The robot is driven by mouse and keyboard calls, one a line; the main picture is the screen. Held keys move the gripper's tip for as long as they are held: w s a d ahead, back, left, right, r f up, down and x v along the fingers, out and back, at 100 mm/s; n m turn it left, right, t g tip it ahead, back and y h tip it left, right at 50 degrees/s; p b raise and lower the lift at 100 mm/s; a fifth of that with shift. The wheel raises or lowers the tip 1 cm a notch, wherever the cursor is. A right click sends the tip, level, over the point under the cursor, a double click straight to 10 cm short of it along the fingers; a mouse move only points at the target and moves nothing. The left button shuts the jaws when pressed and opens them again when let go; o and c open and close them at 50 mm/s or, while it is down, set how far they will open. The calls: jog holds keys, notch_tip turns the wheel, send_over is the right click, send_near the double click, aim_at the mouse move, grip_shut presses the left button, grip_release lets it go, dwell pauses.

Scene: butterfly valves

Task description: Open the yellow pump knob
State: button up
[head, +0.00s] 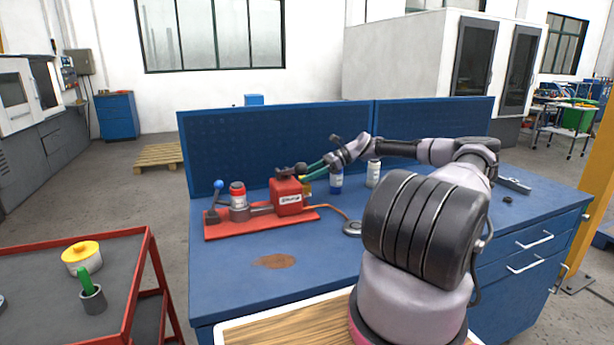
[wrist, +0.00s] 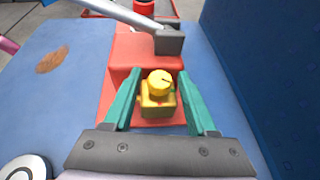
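The red pump (head: 288,196) stands on a red base plate on the blue workbench. Its yellow knob (wrist: 159,82) sits on a yellow block (wrist: 157,104) at the near end of the pump in the wrist view. My gripper (wrist: 160,76) has green fingers, spread apart, one on each side of the knob and block. Gaps show between the fingers and the knob. In the head view my gripper (head: 314,167) is at the pump's right side and the knob is mostly hidden by it.
A grey lever (wrist: 130,15) passes above the pump. A blue bottle (head: 336,181) and a white bottle (head: 373,174) stand right of the pump. A blue back panel (head: 230,150) rises close behind. The bench front is mostly clear.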

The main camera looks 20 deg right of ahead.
grip_shut()
jog(key=shift+s+a+f+n+g, duration=0.3)
jog(key=shift+a+f+n+g, duration=0.2)
jog(key=shift+f+g, duration=0.25)
jog(key=shift+w+d+r+n+g, duration=0.3)
jog(key=shift+w+r+n+g, duration=0.2)
jog(key=shift+r+g, duration=0.05)
jog(key=shift+w+d+r+n+g, duration=0.1)
jog(key=shift+d+n+g, duration=0.05)
jog(key=shift+n+g, duration=0.45)
jog(key=shift+d+r+n+g, duration=0.1)
jog(key=shift+n+g, duration=0.5)
jog(key=shift+o, duration=1.8)
grip_release()
jog(key=shift+r, duration=0.1)
